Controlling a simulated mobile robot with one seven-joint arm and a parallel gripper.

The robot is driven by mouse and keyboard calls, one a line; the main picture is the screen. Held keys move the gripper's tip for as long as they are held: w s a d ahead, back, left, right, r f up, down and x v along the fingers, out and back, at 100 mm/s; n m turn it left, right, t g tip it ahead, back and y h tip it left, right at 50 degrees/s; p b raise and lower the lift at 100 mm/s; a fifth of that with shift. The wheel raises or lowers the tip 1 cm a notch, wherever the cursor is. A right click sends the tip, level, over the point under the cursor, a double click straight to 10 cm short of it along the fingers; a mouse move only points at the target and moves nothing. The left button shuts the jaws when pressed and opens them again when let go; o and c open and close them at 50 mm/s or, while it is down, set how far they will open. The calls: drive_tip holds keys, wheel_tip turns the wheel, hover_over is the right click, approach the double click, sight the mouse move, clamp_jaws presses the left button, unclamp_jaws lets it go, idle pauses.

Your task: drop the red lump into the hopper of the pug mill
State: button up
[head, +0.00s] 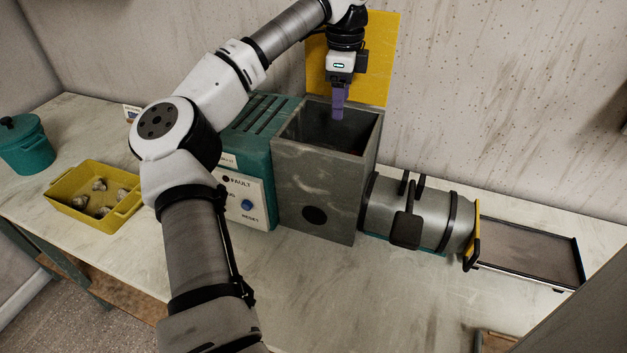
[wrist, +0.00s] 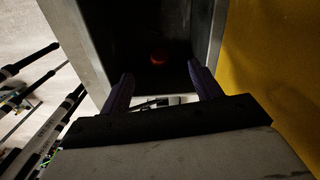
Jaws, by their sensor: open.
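The pug mill's hopper (head: 290,165) is a grey open-topped box in the middle of the bench; its rim also shows in the wrist view (wrist: 215,40). The red lump (wrist: 158,57) lies down inside the dark hopper in the wrist view, apart from my fingers. In the head view only a faint reddish spot shows inside, near the right wall. My gripper (head: 338,112) points down over the hopper opening. In the wrist view my gripper's purple fingers (wrist: 161,88) are spread with nothing between them.
Left of the hopper is a teal motor housing (head: 258,150) with a blue reset button (head: 247,204). A steel barrel (head: 385,205) and a flat tray (head: 530,252) extend right. A yellow bin (head: 72,208) with several pale lumps and a teal pot (head: 25,150) stand left.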

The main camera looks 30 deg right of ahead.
wheel_tip(320, 180, up, 10)
drive_tip(key=shift+b, duration=0.35)
